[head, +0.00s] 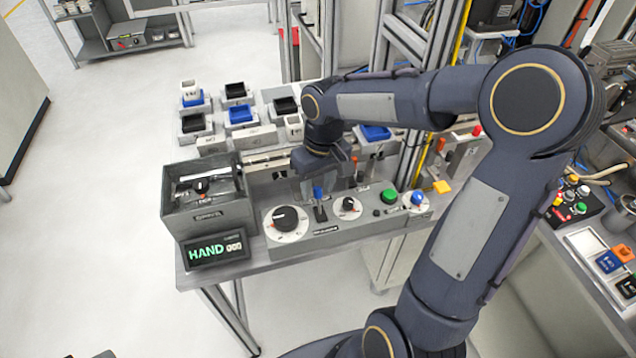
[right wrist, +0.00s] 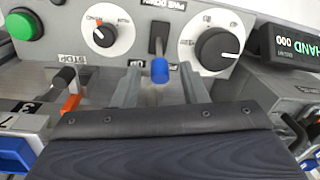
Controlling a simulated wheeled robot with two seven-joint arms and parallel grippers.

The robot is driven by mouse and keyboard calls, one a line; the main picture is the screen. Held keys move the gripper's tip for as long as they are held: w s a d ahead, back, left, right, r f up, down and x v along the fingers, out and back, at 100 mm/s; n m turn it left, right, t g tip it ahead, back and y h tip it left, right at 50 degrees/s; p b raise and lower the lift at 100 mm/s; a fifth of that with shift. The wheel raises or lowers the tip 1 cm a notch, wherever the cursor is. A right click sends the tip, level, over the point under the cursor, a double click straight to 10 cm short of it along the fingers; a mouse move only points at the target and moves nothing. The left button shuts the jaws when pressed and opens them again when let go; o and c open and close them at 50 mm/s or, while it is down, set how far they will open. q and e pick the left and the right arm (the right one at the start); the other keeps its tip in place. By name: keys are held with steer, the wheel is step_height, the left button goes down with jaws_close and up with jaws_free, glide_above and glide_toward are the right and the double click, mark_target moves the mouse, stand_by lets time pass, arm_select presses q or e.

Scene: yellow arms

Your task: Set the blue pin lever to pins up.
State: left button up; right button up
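The blue pin lever (head: 318,195) stands on the grey control panel (head: 330,240), between a large black-and-white dial (head: 286,220) and a smaller one (head: 347,207). My right gripper (head: 320,182) is directly at it. In the right wrist view the lever's blue knob (right wrist: 159,71) sits between the two grey fingers of my right gripper (right wrist: 160,88), with gaps on both sides. The fingers are open. My left gripper is not in view.
A green button (head: 389,196) and a blue-knobbed switch (head: 418,199) are to the right on the panel. A display reading HAND (head: 215,250) and a grey box (head: 207,198) are to the left. Trays with blue and black inserts (head: 242,114) stand behind.

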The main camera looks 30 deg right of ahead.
jaws_close()
steer(key=shift+w+r+g+p, duration=0.25)
steer(key=shift+g+p, duration=0.15)
steer(key=shift+p, duration=0.5)
steer(key=shift+w+d+f+g+p, duration=0.15)
steer(key=shift+w+f+g+p, duration=0.25)
steer(key=shift+g+p, duration=0.15)
steer(key=shift+s, duration=0.1)
jaws_free()
